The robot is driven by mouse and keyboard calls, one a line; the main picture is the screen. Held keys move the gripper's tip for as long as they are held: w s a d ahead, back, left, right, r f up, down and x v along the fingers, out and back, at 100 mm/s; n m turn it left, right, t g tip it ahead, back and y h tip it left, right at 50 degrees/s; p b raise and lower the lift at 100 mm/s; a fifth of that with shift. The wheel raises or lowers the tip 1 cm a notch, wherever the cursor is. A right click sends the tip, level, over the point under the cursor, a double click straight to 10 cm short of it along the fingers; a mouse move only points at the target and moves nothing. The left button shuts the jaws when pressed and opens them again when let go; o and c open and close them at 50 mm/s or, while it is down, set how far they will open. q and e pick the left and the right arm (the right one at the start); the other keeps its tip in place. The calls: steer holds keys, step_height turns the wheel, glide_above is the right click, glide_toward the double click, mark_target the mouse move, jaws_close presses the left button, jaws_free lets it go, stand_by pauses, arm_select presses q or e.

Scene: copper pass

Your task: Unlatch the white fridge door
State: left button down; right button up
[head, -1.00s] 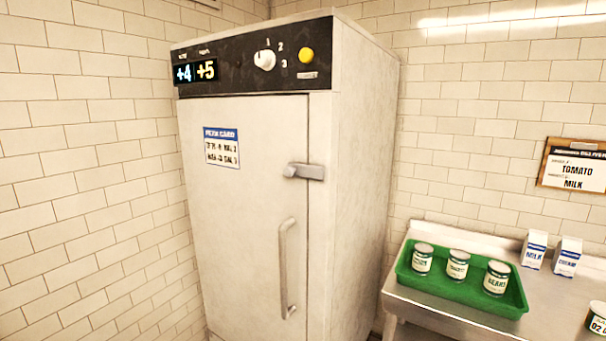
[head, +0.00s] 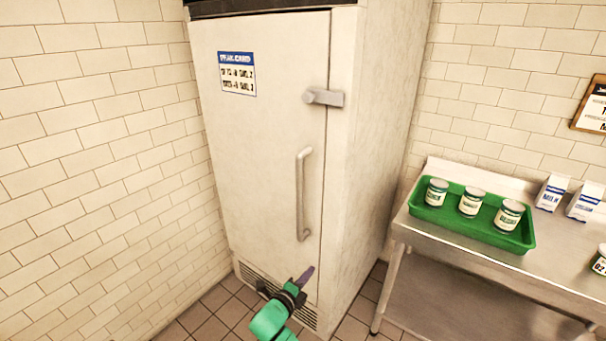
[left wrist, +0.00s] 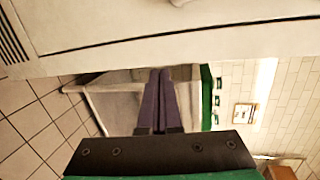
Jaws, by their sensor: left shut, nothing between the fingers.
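The white fridge door (head: 262,150) is closed, flush in its frame. A grey latch (head: 324,97) sits across the door's right edge and lies level. Below it is a vertical bar handle (head: 302,195). My left gripper (head: 306,277) is low in front of the door, below the handle and well below the latch, touching neither as far as I can see. In the left wrist view its purple fingers (left wrist: 160,98) are together and empty, with part of the fridge (left wrist: 120,22) along the top. My right gripper is not in view.
A steel table (head: 440,240) stands right of the fridge, bearing a green tray (head: 425,212) with three cans and two cartons (head: 551,192) beside it. A tiled wall (head: 90,150) is at the left. The floor before the fridge shows a vent grille (head: 255,280) above it.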

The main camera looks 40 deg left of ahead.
arm_select(q)
steer(key=a+r+m+t, duration=0.1)
steer(key=r+m+t, duration=0.2)
steer(key=r, duration=0.9)
steer(key=s+a+r+m+t+y, duration=0.1)
steer(key=a+r+m+t, duration=0.1)
steer(key=r+m, duration=0.5)
steer(key=s+a+r+m+t, duration=0.1)
steer(key=r+m+t, duration=0.3)
steer(key=r, duration=1.3)
steer(key=shift+a+m+t, duration=0.3)
steer(key=shift+a+m, duration=0.1)
steer(key=shift+a, duration=0.3)
steer(key=shift+w, duration=0.1)
steer(key=p, duration=0.5)
glide_toward(321, 98)
steer(key=w+a+f, duration=0.1)
steer(key=w+a, duration=0.1)
steer(key=r, duration=0.1)
steer(key=r+p, duration=0.2)
steer(key=shift+w+a, duration=0.3)
steer(key=shift+w, duration=0.05)
steer(key=shift+w, duration=0.1)
